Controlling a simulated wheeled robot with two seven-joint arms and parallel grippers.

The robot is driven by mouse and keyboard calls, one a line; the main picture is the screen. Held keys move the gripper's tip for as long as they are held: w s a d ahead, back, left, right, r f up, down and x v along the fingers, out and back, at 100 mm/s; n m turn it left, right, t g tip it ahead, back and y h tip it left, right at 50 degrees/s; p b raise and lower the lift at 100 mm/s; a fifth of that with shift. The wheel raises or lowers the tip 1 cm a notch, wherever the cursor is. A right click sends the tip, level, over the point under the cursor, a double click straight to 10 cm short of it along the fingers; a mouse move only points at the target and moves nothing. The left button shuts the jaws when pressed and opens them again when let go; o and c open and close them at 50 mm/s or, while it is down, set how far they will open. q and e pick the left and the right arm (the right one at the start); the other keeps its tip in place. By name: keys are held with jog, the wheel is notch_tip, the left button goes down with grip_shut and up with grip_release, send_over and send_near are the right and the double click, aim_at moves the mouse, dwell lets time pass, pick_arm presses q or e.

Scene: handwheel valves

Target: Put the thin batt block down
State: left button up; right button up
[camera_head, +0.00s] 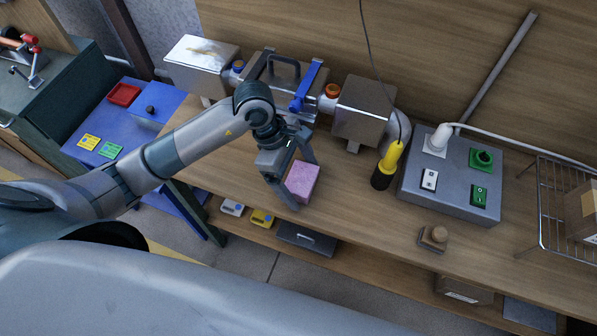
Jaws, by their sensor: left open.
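A pink-purple speckled block (303,184), which I take to be the thin batt block, is on the wooden bench (350,215) near its front edge. My left gripper (301,180) reaches in from the left and is open, with its fingers pointing down around the block. One finger is at the block's left side and the other is behind its upper right. Whether a finger touches the block is hard to tell. My right gripper is out of view.
To the right are a yellow-black tool (388,165), a grey switch box (452,180), a small knob block (433,238) and a wire rack (545,215). Bench between block and knob is clear.

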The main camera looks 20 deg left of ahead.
aim_at(300, 177)
pick_arm(q)
jog(key=shift+r, duration=0.1)
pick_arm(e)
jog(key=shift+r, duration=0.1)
pick_arm(q)
jog(key=shift+r, duration=0.1)
jog(key=shift+a+r, duration=0.2)
jog(key=shift+r, duration=0.15)
jog(key=b+v, duration=0.1)
jog(key=v, duration=0.2)
jog(key=shift+w+a+r+b, duration=0.1)
jog(key=shift+a+r+b, duration=0.05)
jog(key=shift+r+b, duration=0.2)
jog(key=b+v, duration=0.1)
jog(key=v, duration=0.6)
jog(key=shift+b, duration=0.35)
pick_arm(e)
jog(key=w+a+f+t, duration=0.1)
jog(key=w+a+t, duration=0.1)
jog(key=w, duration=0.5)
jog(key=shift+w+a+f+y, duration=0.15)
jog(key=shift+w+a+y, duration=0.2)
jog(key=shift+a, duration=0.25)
pick_arm(q)
jog(key=shift+r, duration=0.15)
